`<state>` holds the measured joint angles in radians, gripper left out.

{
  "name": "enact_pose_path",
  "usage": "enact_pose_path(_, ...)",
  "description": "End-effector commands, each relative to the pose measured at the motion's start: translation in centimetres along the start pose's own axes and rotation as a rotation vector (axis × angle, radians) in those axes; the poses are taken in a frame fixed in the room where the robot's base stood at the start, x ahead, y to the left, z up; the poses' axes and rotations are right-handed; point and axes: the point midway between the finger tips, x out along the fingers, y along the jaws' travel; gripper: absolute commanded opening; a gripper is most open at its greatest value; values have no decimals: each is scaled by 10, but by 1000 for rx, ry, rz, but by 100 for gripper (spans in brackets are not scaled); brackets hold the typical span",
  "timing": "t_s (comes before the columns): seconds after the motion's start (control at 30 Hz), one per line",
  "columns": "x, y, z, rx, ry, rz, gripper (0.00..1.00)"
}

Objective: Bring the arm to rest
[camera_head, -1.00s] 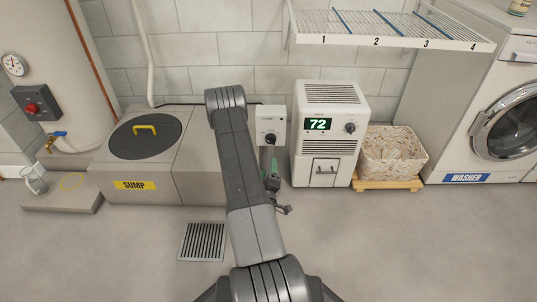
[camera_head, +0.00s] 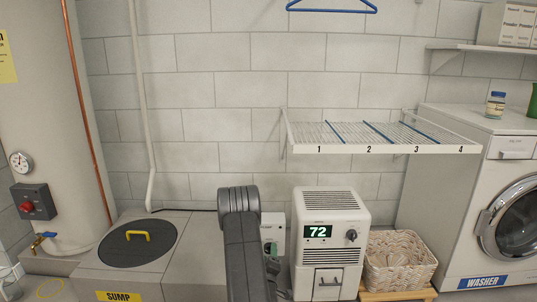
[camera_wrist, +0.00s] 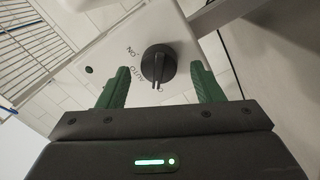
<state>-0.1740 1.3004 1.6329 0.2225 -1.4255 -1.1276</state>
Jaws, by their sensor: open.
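My arm rises in the middle of the head view, and its upper link hides part of what lies behind it. My gripper (camera_head: 271,250) shows small beside it, in front of a pale control box (camera_head: 277,222). In the wrist view my gripper (camera_wrist: 160,72) is open, its two green fingers apart. A black knob (camera_wrist: 158,62) on the control box (camera_wrist: 110,58) appears between the fingertips, with visible gaps on both sides. The knob's pointer is toward the bottom of the picture. The labels ON and AUTO show; a third label is partly hidden.
A white dehumidifier (camera_head: 329,225) reading 72 stands right of the control box, with a wicker basket (camera_head: 398,262) beyond it. A wire shelf (camera_head: 375,135) juts out above. The sump cover (camera_head: 138,243) is at left, the washer (camera_head: 470,190) at right.

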Motion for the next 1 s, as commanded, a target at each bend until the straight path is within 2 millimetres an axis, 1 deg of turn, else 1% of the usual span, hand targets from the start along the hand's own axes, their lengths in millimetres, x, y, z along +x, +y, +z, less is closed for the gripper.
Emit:
enact_pose_path(0.03, 5, 0, 0, 0, 1, 2, 60)
enact_pose_path(0.17, 13, 0, 0, -1, 0, 1, 60)
enact_pose_path(0.53, 12, 0, 0, 10, -1, 0, 60)
enact_pose_path(0.63, 10, 0, 0, 4, -1, -2, 60)
enact_pose_path(0.77, -3, 1, 0, -1, -2, -3, 60)
enact_pose_path(0.87, -20, 1, 0, -2, -3, -5, 60)
enact_pose_path(1.0, -49, 0, -1, -2, -2, -6, 60)
